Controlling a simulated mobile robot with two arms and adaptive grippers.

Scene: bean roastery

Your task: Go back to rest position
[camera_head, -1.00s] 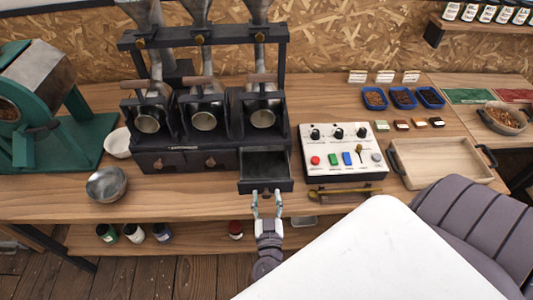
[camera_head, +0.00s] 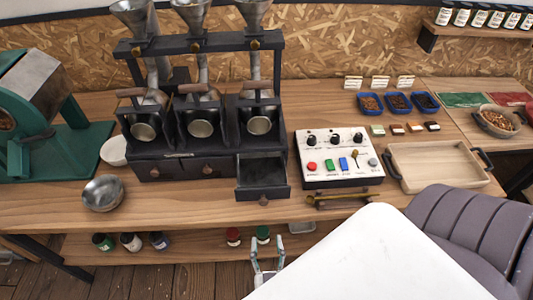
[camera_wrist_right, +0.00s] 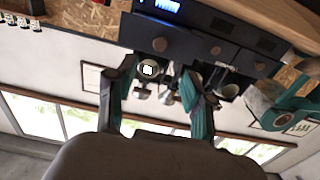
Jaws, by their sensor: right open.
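My right gripper (camera_head: 267,262) is low at the bottom middle of the head view, below and in front of the table's front edge. Its two fingers are apart, with nothing between them. In the right wrist view the gripper (camera_wrist_right: 158,98) also shows two spread fingers, with the roaster drawers beyond. The rest of my right arm is hidden behind a white surface of my own body in the head view. My left gripper is not in view.
A black three-funnel roaster (camera_head: 203,125) stands on the wooden table (camera_head: 220,211), one drawer (camera_head: 262,192) pulled out. A control box (camera_head: 337,158), a wooden tray (camera_head: 437,166) and a metal bowl (camera_head: 103,193) stand on the table. Jars (camera_head: 131,243) stand on the lower shelf.

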